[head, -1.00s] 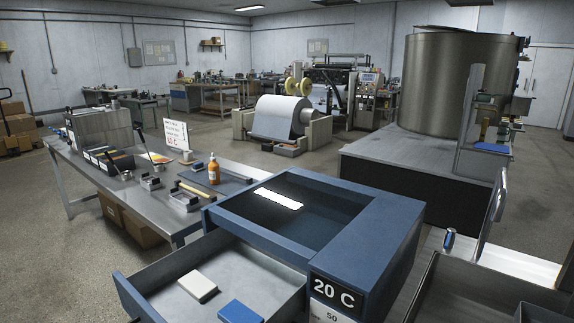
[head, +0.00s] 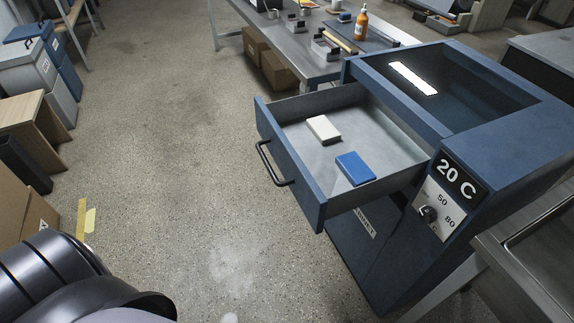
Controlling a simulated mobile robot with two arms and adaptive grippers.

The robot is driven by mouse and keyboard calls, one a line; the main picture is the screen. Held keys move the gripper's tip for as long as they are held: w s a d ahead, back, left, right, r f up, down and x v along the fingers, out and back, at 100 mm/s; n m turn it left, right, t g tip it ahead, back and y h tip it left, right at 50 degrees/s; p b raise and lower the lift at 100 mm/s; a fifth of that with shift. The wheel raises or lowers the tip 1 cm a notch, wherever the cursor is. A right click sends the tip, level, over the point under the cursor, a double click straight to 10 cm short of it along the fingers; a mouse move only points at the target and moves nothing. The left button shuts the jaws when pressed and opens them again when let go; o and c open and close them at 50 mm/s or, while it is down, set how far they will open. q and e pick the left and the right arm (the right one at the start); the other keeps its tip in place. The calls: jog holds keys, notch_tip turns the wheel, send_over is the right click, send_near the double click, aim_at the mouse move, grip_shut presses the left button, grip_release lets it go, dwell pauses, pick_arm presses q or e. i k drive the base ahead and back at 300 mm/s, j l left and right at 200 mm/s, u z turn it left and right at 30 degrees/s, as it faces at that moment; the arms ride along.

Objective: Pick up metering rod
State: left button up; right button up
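I cannot make out for certain which thing is the metering rod. A thin tan rod-like piece (head: 341,43) lies on the steel worktable (head: 285,45) at the top of the head view, beside an orange bottle (head: 361,25). Small grey blocks or holders (head: 325,45) stand to its left. Neither of my grippers is in view. A dark rounded part of my own body fills the lower left corner.
A blue cabinet (head: 480,135) marked 20 C stands at right with its drawer (head: 290,200) pulled out. A white block (head: 323,129) and blue block (head: 355,168) lie inside. Cardboard boxes (head: 278,72) sit under the table. Open floor (head: 170,130) lies at left.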

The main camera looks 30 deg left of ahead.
aim_at(322, 30)
jog(key=u, duration=0.85)
jog(key=j+u, duration=0.1)
jog(key=u, duration=0.7)
jog(key=i+u, duration=0.1)
jog(key=u, duration=0.75)
jog(key=i+z, duration=0.15)
jog(key=i, duration=0.35)
jog(key=i+j+z, duration=0.15)
jog(key=i, duration=0.35)
jog(key=i+z, duration=0.15)
jog(key=i, duration=0.35)
jog(key=i+j+z, duration=0.2)
jog(key=i, duration=0.25)
jog(key=i+z, duration=0.1)
jog(key=i, duration=0.6)
jog(key=i+z, duration=0.1)
jog(key=i, duration=0.65)
jog(key=i+j+z, duration=0.1)
jog(key=i, duration=0.6)
jog(key=i+z, duration=0.4)
jog(key=i, duration=0.15)
jog(key=i+j+z, duration=0.1)
jog(key=i+z, duration=0.3)
jog(key=i, duration=0.2)
jog(key=i+j+z, duration=0.4)
jog(key=i+l, duration=0.1)
